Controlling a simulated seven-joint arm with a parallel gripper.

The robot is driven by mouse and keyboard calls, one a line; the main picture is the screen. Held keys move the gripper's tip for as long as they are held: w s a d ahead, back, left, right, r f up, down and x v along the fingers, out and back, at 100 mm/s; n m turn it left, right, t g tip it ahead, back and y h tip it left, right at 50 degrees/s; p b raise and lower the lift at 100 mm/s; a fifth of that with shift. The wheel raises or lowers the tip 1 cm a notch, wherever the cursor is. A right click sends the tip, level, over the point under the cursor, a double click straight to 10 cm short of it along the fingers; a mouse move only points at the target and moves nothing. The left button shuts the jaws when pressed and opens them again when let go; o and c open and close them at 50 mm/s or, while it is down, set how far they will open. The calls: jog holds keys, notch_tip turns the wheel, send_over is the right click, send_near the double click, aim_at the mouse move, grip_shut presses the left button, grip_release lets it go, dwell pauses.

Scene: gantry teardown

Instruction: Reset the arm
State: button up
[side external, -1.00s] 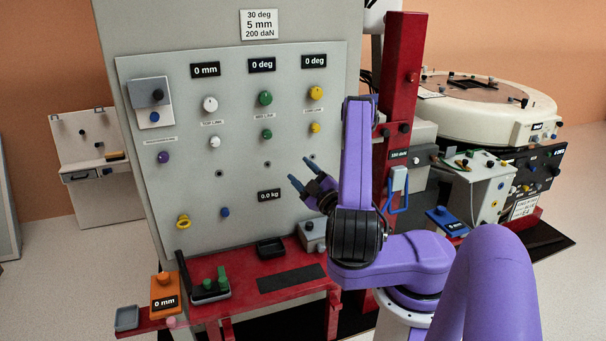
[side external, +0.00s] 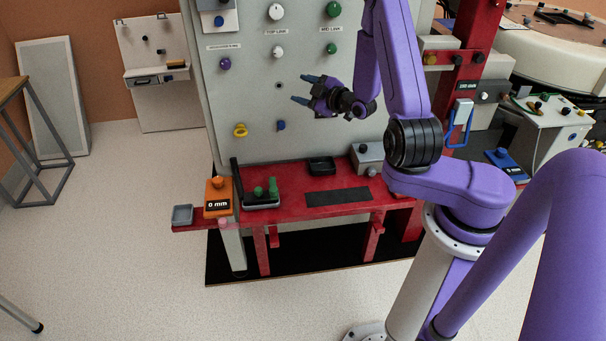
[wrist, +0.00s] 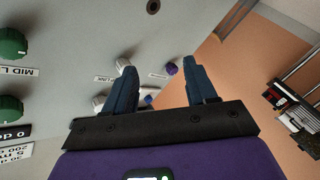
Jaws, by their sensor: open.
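My gripper (side external: 305,89) is in front of the large grey panel (side external: 245,105), at about the height of the lower knobs. Its two blue fingers point left in the side view and stand apart with nothing between them. In the wrist view the open fingers (wrist: 160,82) also show a clear gap, with the panel and some knobs behind them. My purple arm is bent above the right part of the red bench (side external: 290,206). I cannot tell the exact distance from the fingertips to the panel.
The bench holds an orange box reading 0 mm (side external: 218,197), a tray with green pegs (side external: 262,197), a black tray (side external: 321,166) and a small grey tray (side external: 182,215). A red post (side external: 470,75) stands right of the panel.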

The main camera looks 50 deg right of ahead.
jog(key=w+a+n+g+y, duration=0.1)
jog(key=w+a+g+y, duration=0.1)
jog(key=w+a, duration=0.3)
jog(key=s+a+r+n+g+y, duration=0.1)
jog(key=s+a+g, duration=0.3)
jog(key=a, duration=0.5)
jog(key=s+a+r+n+g+y, duration=0.1)
jog(key=s+a+g, duration=0.25)
jog(key=a, duration=0.45)
jog(key=s+r+n+g, duration=0.1)
jog(key=s+r+g, duration=0.1)
jog(key=s, duration=1.3)
jog(key=s+r+g+h, duration=0.1)
jog(key=s+r+g, duration=0.2)
jog(key=s, duration=1.3)
jog(key=shift+a+n+g+h, duration=0.3)
jog(key=shift+a+n+g, duration=0.1)
jog(key=shift+g, duration=0.35)
jog(key=shift+s+r, duration=0.1)
